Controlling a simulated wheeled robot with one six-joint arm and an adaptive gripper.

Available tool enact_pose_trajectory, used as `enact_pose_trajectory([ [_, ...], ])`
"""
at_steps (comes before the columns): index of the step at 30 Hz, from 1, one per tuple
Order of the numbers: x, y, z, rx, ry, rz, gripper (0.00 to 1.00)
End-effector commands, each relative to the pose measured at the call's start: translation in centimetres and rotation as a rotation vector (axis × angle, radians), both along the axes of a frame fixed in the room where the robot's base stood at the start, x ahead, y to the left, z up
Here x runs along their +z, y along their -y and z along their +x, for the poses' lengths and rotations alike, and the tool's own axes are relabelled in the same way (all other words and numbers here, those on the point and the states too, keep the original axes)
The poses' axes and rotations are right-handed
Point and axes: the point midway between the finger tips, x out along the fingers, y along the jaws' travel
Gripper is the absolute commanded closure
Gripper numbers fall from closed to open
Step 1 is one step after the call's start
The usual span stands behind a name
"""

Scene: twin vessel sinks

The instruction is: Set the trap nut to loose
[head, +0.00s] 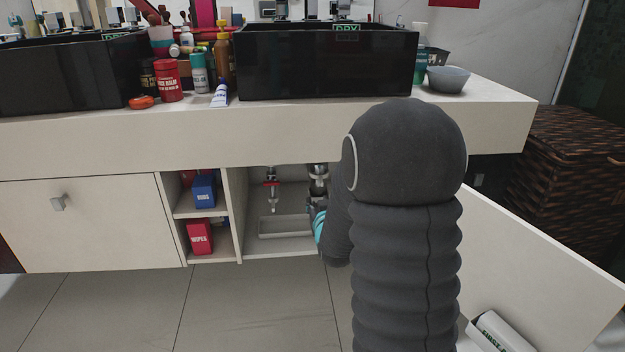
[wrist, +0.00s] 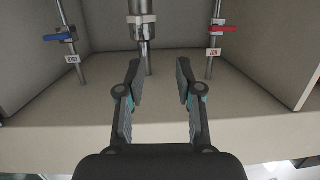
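The drain pipe (wrist: 146,60) stands inside the open cabinet under the sink, with a chrome fitting (wrist: 144,32) that looks like the trap nut and a pale band (wrist: 141,19) beside it. In the head view the chrome drain parts (head: 318,178) show just above my gripper. My gripper (wrist: 160,75) is open and empty in the wrist view, its two fingers pointing into the cabinet. The pipe appears beyond the fingertips, nearer the left finger, and nothing touches it visibly. In the head view my arm hides most of the gripper.
The wrist view shows a blue-handled valve (wrist: 58,36) left of the pipe and a red-handled valve (wrist: 222,29) right of it. A low tray (head: 285,228) lies on the cabinet floor. Shelves with boxes (head: 204,190) stand left. An open door (head: 540,255) is at right.

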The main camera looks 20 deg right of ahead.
Motion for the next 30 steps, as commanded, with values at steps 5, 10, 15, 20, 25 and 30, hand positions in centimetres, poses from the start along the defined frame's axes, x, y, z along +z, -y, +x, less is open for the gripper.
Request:
enact_pose_trajectory([
  [5, -2.5, 2.5, 1.1, -0.029, 0.112, -0.025, 0.65],
  [10, -3.5, 3.5, 1.3, -0.042, 0.178, -0.04, 0.65],
  [15, -3.7, 4.0, 1.9, -0.045, 0.199, -0.046, 0.65],
  [20, -3.6, 4.5, 4.0, -0.045, 0.2, -0.046, 0.65],
  [25, -3.6, 5.4, 7.0, -0.044, 0.2, -0.046, 0.65],
  [30, -3.6, 6.2, 10.1, -0.044, 0.199, -0.046, 0.65],
])
